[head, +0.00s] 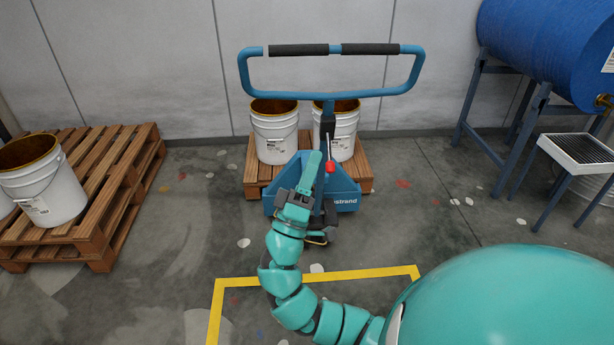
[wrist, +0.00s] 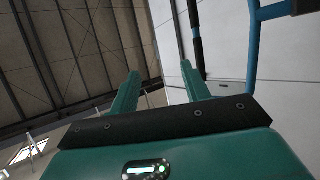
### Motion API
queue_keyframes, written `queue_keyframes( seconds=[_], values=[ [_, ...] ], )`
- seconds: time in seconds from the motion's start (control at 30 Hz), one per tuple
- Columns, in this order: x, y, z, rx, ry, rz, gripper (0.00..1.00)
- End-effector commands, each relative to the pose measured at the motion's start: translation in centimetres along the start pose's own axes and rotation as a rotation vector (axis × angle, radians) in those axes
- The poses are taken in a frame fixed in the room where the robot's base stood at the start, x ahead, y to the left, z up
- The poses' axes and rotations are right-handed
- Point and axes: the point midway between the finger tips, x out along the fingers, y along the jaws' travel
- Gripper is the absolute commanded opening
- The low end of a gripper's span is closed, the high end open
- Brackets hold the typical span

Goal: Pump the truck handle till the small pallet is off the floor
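My gripper (head: 311,158) is in front of the truck, well below the loop, beside the shaft. In the wrist view its fingers (wrist: 158,73) are apart with nothing between them. A blue part of the handle (wrist: 253,45) shows at right there.
A larger wooden pallet (head: 120,160) with a white bucket (head: 50,190) stands at left. A blue drum (head: 545,45) on a blue stand (head: 472,95) is at right, near a small grated stand (head: 580,150). Yellow tape (head: 345,275) marks the floor in front.

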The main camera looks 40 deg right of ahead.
Motion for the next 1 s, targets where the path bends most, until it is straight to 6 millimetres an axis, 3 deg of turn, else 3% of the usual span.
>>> queue_keyframes(
  seconds=[0.17, 1.0],
  values=[
    [-1.4, 0.0, -0.1, 0.0, 0.004, -0.001, 0.47],
    [-13.6, -0.3, -0.1, 0.001, 0.004, -0.003, 0.47]
  ],
)
